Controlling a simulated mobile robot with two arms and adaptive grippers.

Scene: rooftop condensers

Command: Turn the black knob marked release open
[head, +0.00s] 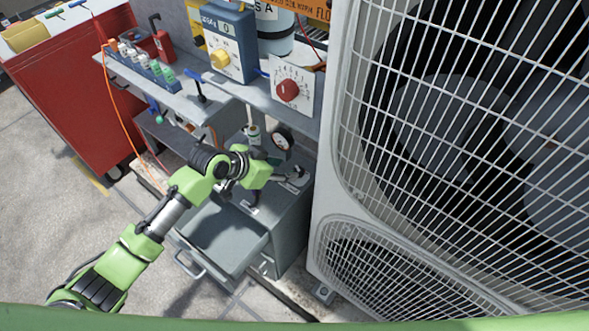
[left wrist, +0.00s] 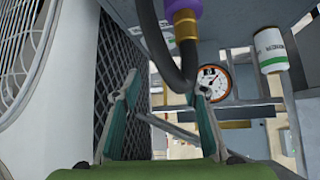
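My left gripper (head: 290,176) is low over the grey cabinet, beside the large white condenser. In the left wrist view its two fingers (left wrist: 163,105) stand apart with nothing gripped between them. A dark hose with a brass and purple fitting (left wrist: 186,28) hangs close above and near the right finger. I cannot make out a black knob marked release in either view; the left arm and gripper cover part of the cabinet top. My right gripper is not in view.
A red dial knob (head: 288,91) and a yellow knob (head: 220,59) are on panels above. The condenser grille (head: 455,140) closes off the right. An open drawer (head: 222,240) juts out below my left arm.

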